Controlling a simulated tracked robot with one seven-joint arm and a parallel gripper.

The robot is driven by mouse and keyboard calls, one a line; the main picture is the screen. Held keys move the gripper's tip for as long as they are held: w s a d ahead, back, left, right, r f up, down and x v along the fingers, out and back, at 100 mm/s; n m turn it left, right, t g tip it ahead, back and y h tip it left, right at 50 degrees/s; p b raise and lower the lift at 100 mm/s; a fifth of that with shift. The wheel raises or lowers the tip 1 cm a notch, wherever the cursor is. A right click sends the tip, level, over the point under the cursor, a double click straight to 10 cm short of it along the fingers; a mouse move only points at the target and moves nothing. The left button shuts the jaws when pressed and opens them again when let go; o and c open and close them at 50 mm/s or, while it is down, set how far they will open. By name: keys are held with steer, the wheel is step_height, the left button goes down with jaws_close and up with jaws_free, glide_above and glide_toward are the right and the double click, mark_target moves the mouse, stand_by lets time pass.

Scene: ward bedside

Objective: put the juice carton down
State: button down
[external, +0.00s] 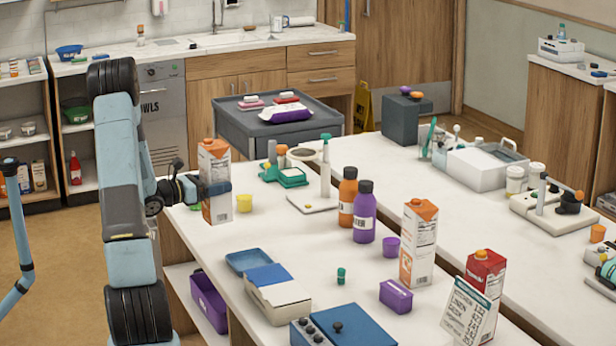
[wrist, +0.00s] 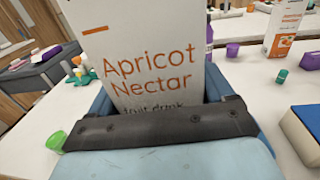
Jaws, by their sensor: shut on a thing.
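A white and orange juice carton (external: 214,160), upright, is at the left end of the long white table (external: 225,262). My gripper (external: 205,188) is shut around its middle. In the wrist view the carton (wrist: 148,58) fills the upper middle and reads "Apricot Nectar"; its lower part is hidden behind my gripper (wrist: 160,122). I cannot tell whether its base touches the table top. A similar white and orange carton (external: 418,245) and a red carton (external: 485,275) stand farther right on the table.
A yellow cup (external: 244,203) stands just right of the held carton. Orange (external: 347,198) and purple (external: 364,215) bottles stand mid-table. An open blue and white box (external: 278,292) lies toward the front. Bare table lies between the cup and this box.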

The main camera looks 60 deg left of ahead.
steer(key=s+d+r, duration=0.3)
steer(key=s+d, duration=0.1)
steer(key=w+a+m+h, duration=0.1)
steer(key=w+a, duration=0.1)
steer(key=w, duration=0.7)
steer(key=w+a+h, duration=0.1)
steer(key=w+a, duration=0.1)
steer(key=w, duration=0.7)
steer(key=w+a+f, duration=0.8)
steer(key=w+f, duration=0.2)
steer(key=f, duration=0.2)
steer(key=shift+w+a+f, duration=0.2)
steer(key=shift+w+a, duration=0.15)
steer(key=shift+a, duration=0.05)
steer(key=shift+f, duration=0.1)
jaws_free()
steer(key=shift+s, duration=0.15)
